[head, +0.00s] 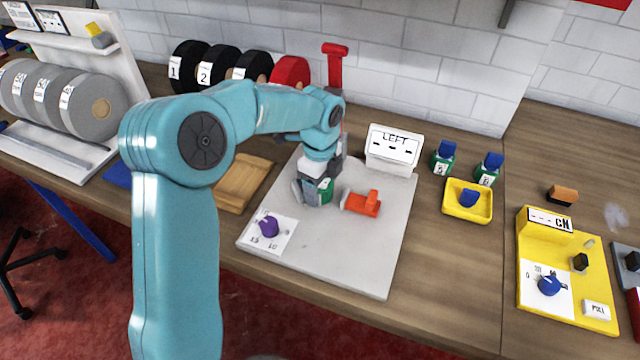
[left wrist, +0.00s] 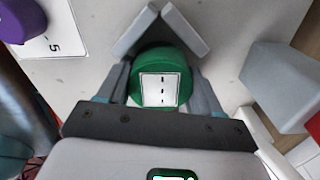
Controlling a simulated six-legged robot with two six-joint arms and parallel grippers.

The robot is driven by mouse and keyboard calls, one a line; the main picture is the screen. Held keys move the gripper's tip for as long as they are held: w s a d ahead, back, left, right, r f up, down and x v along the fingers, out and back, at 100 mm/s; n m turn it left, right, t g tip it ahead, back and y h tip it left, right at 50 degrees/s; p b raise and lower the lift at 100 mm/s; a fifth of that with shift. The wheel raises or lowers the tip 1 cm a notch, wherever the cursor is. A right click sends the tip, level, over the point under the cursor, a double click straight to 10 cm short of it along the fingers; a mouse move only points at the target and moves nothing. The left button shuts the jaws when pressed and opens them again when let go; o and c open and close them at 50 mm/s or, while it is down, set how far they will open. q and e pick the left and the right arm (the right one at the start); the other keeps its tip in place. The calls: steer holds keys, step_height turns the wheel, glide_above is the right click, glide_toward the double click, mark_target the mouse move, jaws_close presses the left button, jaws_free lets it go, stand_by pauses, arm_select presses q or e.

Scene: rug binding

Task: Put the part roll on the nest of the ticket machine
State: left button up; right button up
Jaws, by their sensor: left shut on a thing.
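The part roll is a green cylinder with a white label (left wrist: 160,90); it also shows partly in the head view (head: 326,191). My left gripper (head: 318,188) is shut on it, with one finger on each side in the left wrist view (left wrist: 158,88). The ticket machine (head: 340,262) is a grey plate with a white "LEFT" display box, a purple knob and an orange-red lever. Its nest looks like two grey bars in a V (left wrist: 160,28), right at the roll's far edge. I cannot tell whether the roll touches the bars or rests on the plate. My right gripper is out of view.
The purple knob (head: 268,227) is at the plate's front left; the orange-red lever (head: 363,203) stands close right of the gripper. The "LEFT" box (head: 394,148) is behind. A yellow tray (head: 451,208) and two green bottle-like items are to the right. The plate's front is clear.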

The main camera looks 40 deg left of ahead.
arm_select(q)
steer(key=o, duration=1.1)
steer(key=shift+r, duration=0.1)
step_height(320, 180, up, 12)
steer(key=p, duration=0.1)
steer(key=shift+s, duration=0.1)
